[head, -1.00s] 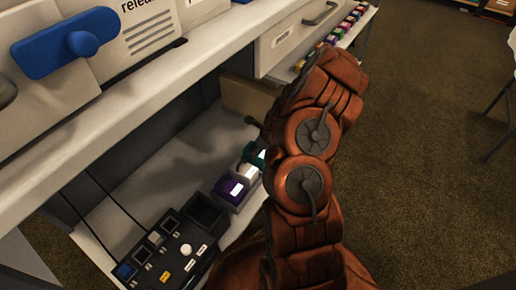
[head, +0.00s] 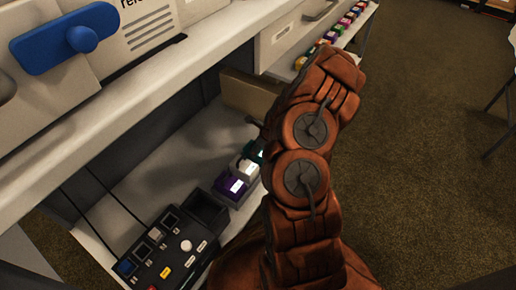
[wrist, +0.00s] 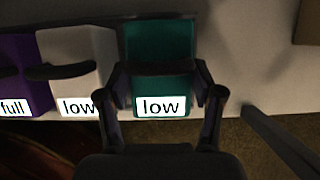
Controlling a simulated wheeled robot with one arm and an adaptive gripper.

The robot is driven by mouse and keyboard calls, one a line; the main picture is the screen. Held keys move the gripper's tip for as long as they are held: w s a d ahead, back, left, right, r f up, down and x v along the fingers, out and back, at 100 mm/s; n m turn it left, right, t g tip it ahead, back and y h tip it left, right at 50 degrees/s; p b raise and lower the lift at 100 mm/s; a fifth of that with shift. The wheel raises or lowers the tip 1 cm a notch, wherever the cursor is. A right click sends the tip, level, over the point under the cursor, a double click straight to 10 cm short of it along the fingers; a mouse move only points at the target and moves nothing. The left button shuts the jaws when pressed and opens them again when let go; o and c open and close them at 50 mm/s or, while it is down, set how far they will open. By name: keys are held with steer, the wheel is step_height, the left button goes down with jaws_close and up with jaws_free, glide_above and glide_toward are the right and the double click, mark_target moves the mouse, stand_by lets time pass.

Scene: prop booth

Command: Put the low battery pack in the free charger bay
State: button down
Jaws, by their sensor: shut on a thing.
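A teal pack (wrist: 160,45) labelled "low" stands between the two fingers of my gripper (wrist: 160,80) in the wrist view, and the fingers are shut on it. In the head view my arm hides the gripper and most of this pack. A white pack (wrist: 72,55) labelled "low" stands just left of it, and a purple pack (wrist: 18,65) labelled "full" is further left. The purple pack (head: 232,187) and white pack (head: 246,170) also show in the head view. The black charger (head: 187,246) with several square bays lies at lower left; one bay looks blue inside.
An open black tray (head: 205,210) sits between the charger and the packs. A cardboard-brown block (head: 250,97) stands behind the packs. A shelf (head: 110,105) overhangs the bench, with a blue handle (head: 68,42) above. Small coloured items (head: 345,25) line a far ledge.

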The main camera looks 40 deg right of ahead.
steer(key=shift+c, duration=0.5)
jaws_free()
steer(key=v, duration=1.2)
stand_by(0.6)
